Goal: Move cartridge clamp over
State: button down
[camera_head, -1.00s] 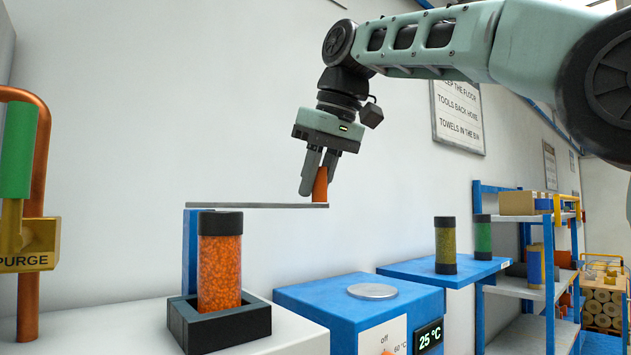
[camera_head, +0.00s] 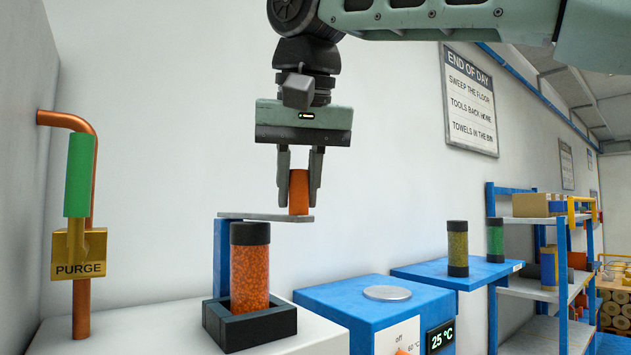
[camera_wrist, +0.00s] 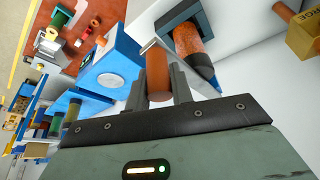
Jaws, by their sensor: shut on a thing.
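The cartridge clamp is a flat grey bar (camera_head: 275,217) on a blue post (camera_head: 221,265), with an upright orange handle (camera_head: 299,188) at its right end. My gripper (camera_head: 299,205) is shut on this handle, one finger on each side; the held handle also shows in the wrist view (camera_wrist: 157,75). The cartridge (camera_head: 250,278), a clear cylinder of orange pellets with black caps, stands upright in a black square socket (camera_head: 249,325). The bar runs just above the cartridge's top cap in the head view. I cannot tell whether it lies directly over the cap or behind it.
A brass PURGE block (camera_head: 80,254) with a green handle is on a copper pipe at left. A blue heater box (camera_head: 375,311) with a metal disc stands at right. Two other cartridges (camera_head: 458,250) stand on a blue shelf. A white wall is close behind.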

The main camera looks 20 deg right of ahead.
jog(key=shift+s+a, duration=0.25)
jog(key=shift+a, duration=0.25)
jog(key=shift+s+a, duration=0.2)
jog(key=shift+a, duration=0.25)
jog(key=c, duration=1.2)
grip_release()
jog(key=shift+c, duration=0.2)
jog(key=p+v, duration=0.6)
jog(key=v, duration=1.1)
jog(key=shift+r, duration=0.25)
